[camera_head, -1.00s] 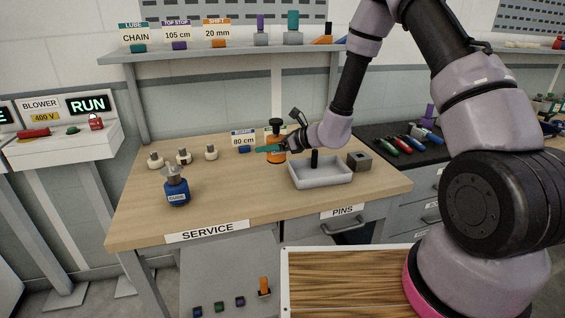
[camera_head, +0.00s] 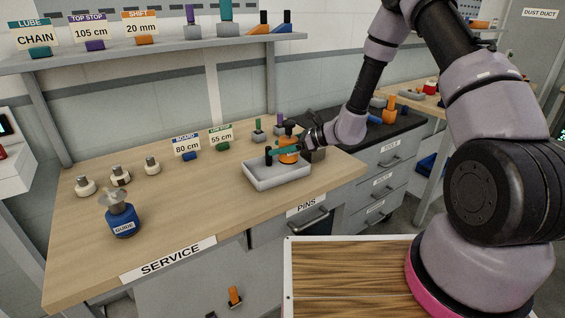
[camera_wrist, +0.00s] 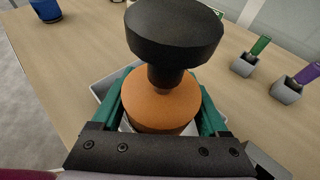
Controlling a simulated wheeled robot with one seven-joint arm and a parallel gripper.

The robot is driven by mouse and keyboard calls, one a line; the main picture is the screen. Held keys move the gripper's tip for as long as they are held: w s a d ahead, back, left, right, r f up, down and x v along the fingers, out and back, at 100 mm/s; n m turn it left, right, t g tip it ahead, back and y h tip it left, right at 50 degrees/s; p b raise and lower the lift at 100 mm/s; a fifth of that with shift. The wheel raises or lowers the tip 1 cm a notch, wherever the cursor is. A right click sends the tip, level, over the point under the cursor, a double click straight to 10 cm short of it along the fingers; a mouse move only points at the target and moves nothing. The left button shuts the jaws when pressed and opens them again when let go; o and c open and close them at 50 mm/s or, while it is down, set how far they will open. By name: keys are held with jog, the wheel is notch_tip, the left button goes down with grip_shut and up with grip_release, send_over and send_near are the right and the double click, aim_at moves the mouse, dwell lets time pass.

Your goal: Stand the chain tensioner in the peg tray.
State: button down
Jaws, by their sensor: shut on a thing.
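The chain tensioner, an orange round body with a black knob on top, is in my gripper (camera_head: 288,149) in the head view. The tensioner (camera_head: 289,157) looks upright, over the back right part of the peg tray. In the wrist view the tensioner (camera_wrist: 160,105) sits between the teal fingers of my gripper (camera_wrist: 162,112), which are shut on its orange body. The pale grey peg tray (camera_head: 283,183) stands on the service bench with a black peg (camera_head: 268,157) near its left side. The tensioner hides its own underside, so I cannot tell whether it touches the tray floor.
A dark grey block (camera_head: 318,154) stands close right of the tray. Small holders with green and purple pegs (camera_head: 280,125) stand behind it. Two signs (camera_head: 186,147) are behind left. The bench (camera_head: 190,205) between is clear.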

aim_at(280, 160)
jog(key=shift+a+f, duration=0.1)
jog(key=shift+f, duration=2.45)
jog(key=shift+f, duration=0.15)
grip_release()
